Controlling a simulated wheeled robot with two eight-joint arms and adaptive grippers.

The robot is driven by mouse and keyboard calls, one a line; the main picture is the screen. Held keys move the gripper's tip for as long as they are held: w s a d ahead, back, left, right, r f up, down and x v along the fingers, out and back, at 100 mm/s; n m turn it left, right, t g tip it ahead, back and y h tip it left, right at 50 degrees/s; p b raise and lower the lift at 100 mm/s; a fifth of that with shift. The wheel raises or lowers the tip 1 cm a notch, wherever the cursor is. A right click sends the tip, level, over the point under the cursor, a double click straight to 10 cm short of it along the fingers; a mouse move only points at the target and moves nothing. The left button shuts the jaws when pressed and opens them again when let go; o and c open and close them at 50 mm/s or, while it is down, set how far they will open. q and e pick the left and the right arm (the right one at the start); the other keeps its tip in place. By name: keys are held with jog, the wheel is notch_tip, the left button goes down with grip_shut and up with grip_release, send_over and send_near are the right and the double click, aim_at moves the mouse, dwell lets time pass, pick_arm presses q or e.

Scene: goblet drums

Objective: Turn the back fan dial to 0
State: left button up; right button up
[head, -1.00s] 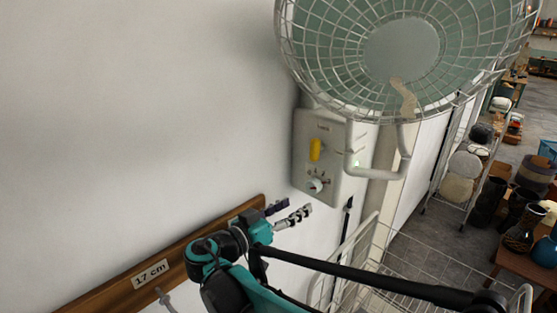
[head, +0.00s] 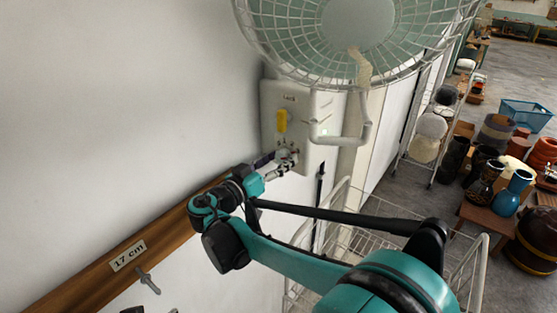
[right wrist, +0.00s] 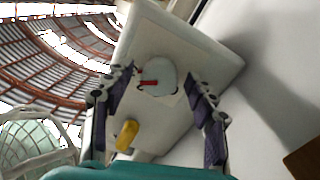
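The wall fan's control box (head: 298,113) is a pale panel under the fan, and it also shows in the right wrist view (right wrist: 205,62). Its dial (right wrist: 157,77) is a round white knob with a red pointer towards the left of that view. In the head view the dial (head: 287,153) is partly covered by my gripper. My right gripper (head: 277,163) is at the lower part of the box. In the right wrist view the gripper (right wrist: 158,80) is open, one finger on each side of the dial, with gaps visible. My left gripper is not in view.
A yellow switch (head: 282,121) sits above the dial on the box. The caged fan (head: 350,30) and its bent bracket (head: 340,139) overhang the box. A wooden rail (head: 90,273) with a hook runs along the wall. A white wire basket (head: 345,235) stands below right.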

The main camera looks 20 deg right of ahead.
jog(key=c, duration=1.1)
jog(key=shift+n, duration=0.3)
jog(key=n+b, duration=0.2)
jog(key=n, duration=0.2)
jog(key=shift+f, duration=0.1)
jog(key=n+b, duration=0.1)
jog(key=n, duration=0.5)
jog(key=n+b, duration=0.1)
jog(key=n, duration=0.2)
jog(key=shift+s+n, duration=0.1)
jog(key=shift+n, duration=0.2)
jog(key=n, duration=0.3)
jog(key=shift+n+t+b, duration=0.3)
jog(key=shift+n+t, duration=0.1)
jog(key=n, duration=0.6)
jog(key=shift+n, duration=0.4)
